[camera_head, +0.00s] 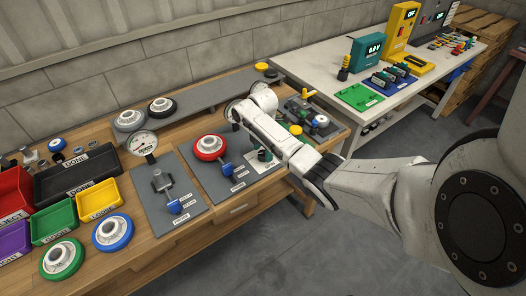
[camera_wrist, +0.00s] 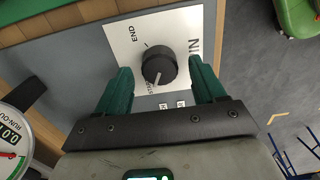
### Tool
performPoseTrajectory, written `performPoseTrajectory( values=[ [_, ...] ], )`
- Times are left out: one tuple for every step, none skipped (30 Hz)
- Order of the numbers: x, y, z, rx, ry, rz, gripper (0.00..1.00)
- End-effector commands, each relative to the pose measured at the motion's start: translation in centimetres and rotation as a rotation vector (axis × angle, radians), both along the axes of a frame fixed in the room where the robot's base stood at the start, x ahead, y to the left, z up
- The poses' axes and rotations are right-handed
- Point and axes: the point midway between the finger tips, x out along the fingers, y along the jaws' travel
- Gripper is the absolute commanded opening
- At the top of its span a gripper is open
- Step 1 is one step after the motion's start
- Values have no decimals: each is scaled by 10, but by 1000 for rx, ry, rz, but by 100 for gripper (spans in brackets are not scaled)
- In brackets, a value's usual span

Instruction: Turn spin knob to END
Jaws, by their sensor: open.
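The spin knob (camera_wrist: 158,66) is a round black knob on a white label plate (camera_wrist: 122,46) in the wrist view. END is printed at its upper left and START just below it. A pale pointer mark on the knob appears to face START. My gripper (camera_wrist: 160,68) is open, with one green finger on each side of the knob and visible gaps between. I cannot tell how far the fingertips are above the plate. In the head view my arm hides most of the knob, and part of the white plate (camera_head: 258,164) shows beneath my gripper.
A run-out gauge (camera_wrist: 10,135) stands at the lower left in the wrist view. In the head view a red-rimmed wheel (camera_head: 209,147) sits left of my gripper, and a second dial gauge (camera_head: 143,143) stands farther left.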

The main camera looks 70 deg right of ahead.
Motion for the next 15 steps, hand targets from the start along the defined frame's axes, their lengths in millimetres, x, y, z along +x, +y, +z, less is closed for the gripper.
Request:
performPoseTrajectory(
  values=[
    [0,0,-4,0,0,0,69],
    [0,0,-6,1,1,0,69],
    [0,0,-8,0,0,0,69],
    [0,0,-10,0,0,0,69],
    [0,0,-10,0,0,0,69],
    [0,0,-11,-1,-1,0,69],
    [0,0,-12,-1,-1,0,69],
    [0,0,-12,-1,-1,0,69],
    [0,0,-12,-1,-1,0,69],
    [0,0,-12,-1,-1,0,69],
    [0,0,-12,-1,-1,0,69],
    [0,0,-12,-1,-1,0,69],
    [0,0,-12,-1,-1,0,69],
    [0,0,-12,-1,-1,0,67],
    [0,0,-12,-1,-1,0,63]
  ],
)
